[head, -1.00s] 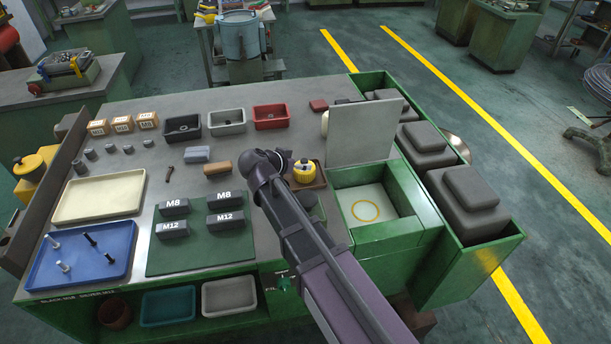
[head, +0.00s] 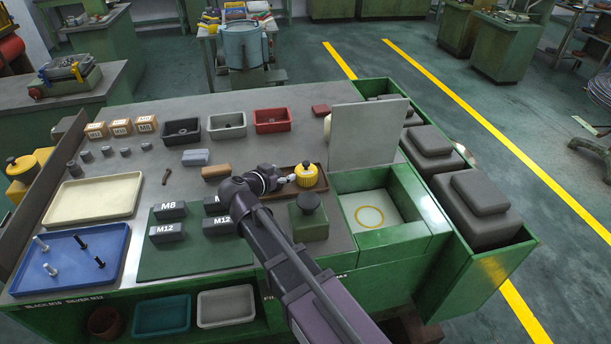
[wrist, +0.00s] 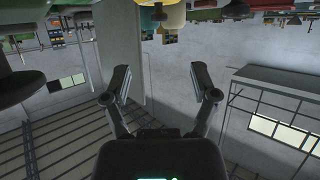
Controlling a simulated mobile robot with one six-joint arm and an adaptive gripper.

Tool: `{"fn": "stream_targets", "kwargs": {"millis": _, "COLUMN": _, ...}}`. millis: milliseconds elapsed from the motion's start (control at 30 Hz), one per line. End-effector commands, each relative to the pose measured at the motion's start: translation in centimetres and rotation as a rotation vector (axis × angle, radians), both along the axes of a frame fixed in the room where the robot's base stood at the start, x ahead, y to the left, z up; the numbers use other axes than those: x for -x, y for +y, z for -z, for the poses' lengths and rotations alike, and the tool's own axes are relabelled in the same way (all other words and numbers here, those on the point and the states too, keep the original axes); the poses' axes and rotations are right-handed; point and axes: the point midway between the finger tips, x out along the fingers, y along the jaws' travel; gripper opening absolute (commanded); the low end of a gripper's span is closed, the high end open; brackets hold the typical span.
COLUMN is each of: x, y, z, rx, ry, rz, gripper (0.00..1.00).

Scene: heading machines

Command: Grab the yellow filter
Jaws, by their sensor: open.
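The yellow filter (head: 307,175) is a short yellow cylinder with a dark top. It stands upright in a brown tray (head: 322,186) on the bench, left of the green open box. My gripper (head: 292,178) is just left of the filter in the head view and points right toward it. Whether it touches the filter cannot be told. In the wrist view, my gripper (wrist: 168,84) has its two fingers spread apart with nothing between them. A yellow rounded thing at the top edge there, likely the filter (wrist: 172,12), lies beyond the fingers.
An upright grey panel (head: 366,137) and the green box (head: 380,242) are to the right. Black, grey and red bins (head: 272,120) stand behind. M8 and M12 blocks (head: 166,232) sit on the left.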

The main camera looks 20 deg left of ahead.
Motion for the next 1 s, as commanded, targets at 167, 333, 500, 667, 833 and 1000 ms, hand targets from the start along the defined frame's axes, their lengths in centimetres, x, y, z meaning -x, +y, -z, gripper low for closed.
{"fn": "stream_targets", "kwargs": {"millis": 167, "x": -1.8, "y": -0.3, "z": 1.0, "rx": 0.000, "ry": 0.000, "rz": 0.001, "gripper": 0.76}}
{"fn": "stream_targets", "kwargs": {"millis": 333, "x": -4.1, "y": -0.9, "z": 2.0, "rx": -0.001, "ry": 0.000, "rz": 0.001, "gripper": 0.76}}
{"fn": "stream_targets", "kwargs": {"millis": 500, "x": -6.1, "y": -1.4, "z": 2.8, "rx": 0.001, "ry": 0.000, "rz": 0.000, "gripper": 0.76}}
{"fn": "stream_targets", "kwargs": {"millis": 667, "x": -7.1, "y": -1.6, "z": 3.1, "rx": 0.001, "ry": 0.000, "rz": -0.001, "gripper": 0.76}}
{"fn": "stream_targets", "kwargs": {"millis": 833, "x": -7.2, "y": -1.7, "z": 3.1, "rx": 0.000, "ry": 0.000, "rz": -0.002, "gripper": 0.76}}
{"fn": "stream_targets", "kwargs": {"millis": 1000, "x": -7.2, "y": -1.6, "z": 3.1, "rx": 0.000, "ry": 0.000, "rz": -0.002, "gripper": 0.76}}
